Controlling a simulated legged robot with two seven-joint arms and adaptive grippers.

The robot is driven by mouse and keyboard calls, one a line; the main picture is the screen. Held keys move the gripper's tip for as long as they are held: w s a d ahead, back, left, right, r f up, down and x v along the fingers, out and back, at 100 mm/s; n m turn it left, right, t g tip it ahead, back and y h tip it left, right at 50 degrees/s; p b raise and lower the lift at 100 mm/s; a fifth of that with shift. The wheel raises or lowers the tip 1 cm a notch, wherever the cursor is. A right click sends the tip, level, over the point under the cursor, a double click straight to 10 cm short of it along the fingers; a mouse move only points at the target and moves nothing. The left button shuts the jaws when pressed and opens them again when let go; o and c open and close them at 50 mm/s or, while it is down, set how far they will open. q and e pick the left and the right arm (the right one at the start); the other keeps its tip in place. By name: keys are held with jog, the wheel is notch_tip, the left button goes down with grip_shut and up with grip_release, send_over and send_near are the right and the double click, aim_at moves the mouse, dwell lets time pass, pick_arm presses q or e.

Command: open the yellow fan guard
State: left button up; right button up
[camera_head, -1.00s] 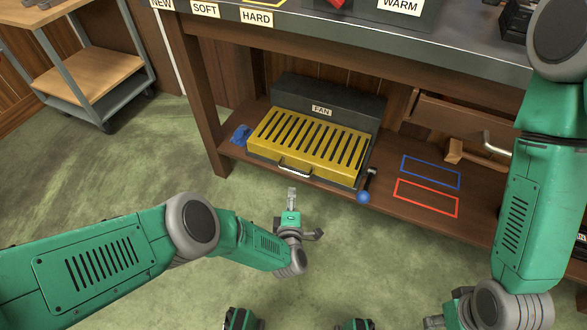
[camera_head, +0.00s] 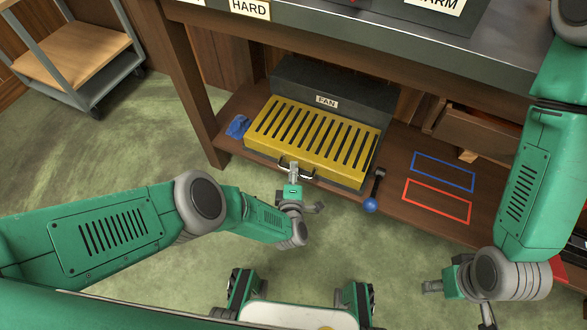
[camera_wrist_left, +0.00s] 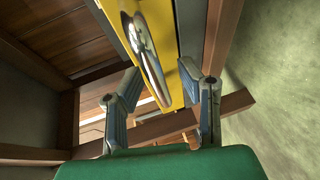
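The yellow fan guard (camera_head: 313,138) is a slotted cover lying closed on the dark FAN box (camera_head: 322,84) on the low shelf. A metal handle (camera_head: 284,164) runs along its front edge. My left gripper (camera_head: 293,172) is at the handle. In the left wrist view, the handle (camera_wrist_left: 145,52) on the yellow guard (camera_wrist_left: 162,30) lies ahead between the two spread fingers of my left gripper (camera_wrist_left: 168,85). The fingers look apart from the handle. My right gripper (camera_head: 455,300) is open and empty, low at the right, away from the guard.
A lever with a blue ball (camera_head: 370,205) stands right of the box. A blue object (camera_head: 237,126) lies at its left. Blue (camera_head: 443,172) and red (camera_head: 437,201) outlines mark the shelf at right. The table edge (camera_head: 350,42) overhangs the box; a cart (camera_head: 75,50) stands at far left.

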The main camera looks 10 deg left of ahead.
pick_arm(q)
grip_shut()
pick_arm(e)
jog(key=shift+r, duration=0.1)
pick_arm(q)
jog(key=shift+r+p, duration=0.55)
jog(key=shift+p, duration=0.2)
jog(key=r+g+p, duration=0.1)
jog(key=r+p, duration=0.2)
jog(key=r+m+g+p, duration=0.1)
jog(key=r+g+p, duration=0.1)
jog(key=r+p, duration=0.1)
jog(key=shift+w+d+r+p, duration=0.1)
jog(key=shift+w+r+p, duration=0.2)
jog(key=shift+p, duration=0.35)
notch_tip(320, 180, up, 8)
jog(key=w+d+g+p, duration=0.1)
jog(key=w+g+p, duration=0.1)
jog(key=w+p, duration=0.1)
jog(key=shift+f+m+p, duration=0.2)
jog(key=shift+m+p, duration=0.1)
jog(key=shift+p, duration=0.4)
pick_arm(e)
notch_tip(320, 180, up, 13)
jog(key=shift+c, duration=0.4)
